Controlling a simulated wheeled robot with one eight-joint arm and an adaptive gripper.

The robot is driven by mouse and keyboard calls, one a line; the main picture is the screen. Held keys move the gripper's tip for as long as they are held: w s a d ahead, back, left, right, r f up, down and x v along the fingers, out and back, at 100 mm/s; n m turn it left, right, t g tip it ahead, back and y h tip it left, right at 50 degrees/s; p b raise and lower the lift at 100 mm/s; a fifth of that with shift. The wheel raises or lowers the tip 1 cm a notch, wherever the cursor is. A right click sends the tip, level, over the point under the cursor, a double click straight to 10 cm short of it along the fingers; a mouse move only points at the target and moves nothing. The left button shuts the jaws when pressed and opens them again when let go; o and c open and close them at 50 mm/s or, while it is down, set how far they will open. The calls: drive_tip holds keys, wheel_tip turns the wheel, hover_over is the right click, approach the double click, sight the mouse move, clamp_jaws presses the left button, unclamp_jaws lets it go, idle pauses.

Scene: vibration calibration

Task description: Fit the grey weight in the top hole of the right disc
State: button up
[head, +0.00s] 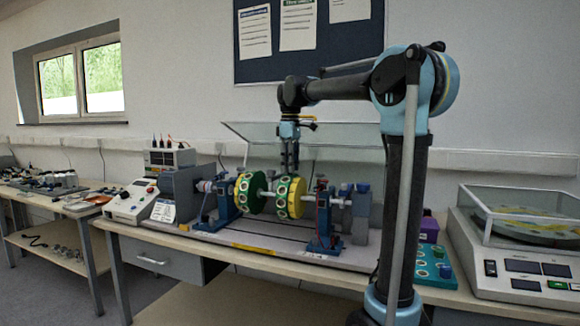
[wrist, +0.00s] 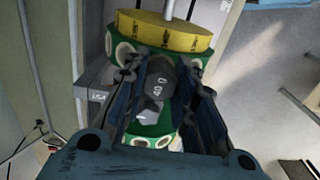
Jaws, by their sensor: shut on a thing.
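The right disc (head: 290,198) has a yellow face and a green rim with white-ringed holes, and it sits on the horizontal shaft. My gripper (head: 289,172) points down just above the top of this disc. In the wrist view my gripper (wrist: 160,72) is shut on the grey weight (wrist: 155,92), which has pale markings on its side. The yellow-faced disc (wrist: 165,33) lies beyond the fingertips, with ringed holes on either side of them. The weight and fingers cover the top hole, so I cannot tell whether the weight touches it. In the head view the weight is too small to make out.
The left disc (head: 247,191) stands close beside on the same shaft. Blue bearing stands (head: 325,215) hold the shaft, with a clear guard panel (head: 345,150) behind. A turquoise tray (head: 430,265) and a balance (head: 520,255) are to the right.

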drive_tip(key=shift+f, duration=0.3)
drive_tip(key=o, duration=1.1)
drive_tip(key=shift+c, duration=0.2)
wheel_tip(320, 180, up, 12)
drive_tip(key=shift+w, duration=0.15)
drive_tip(key=shift+f, duration=0.1)
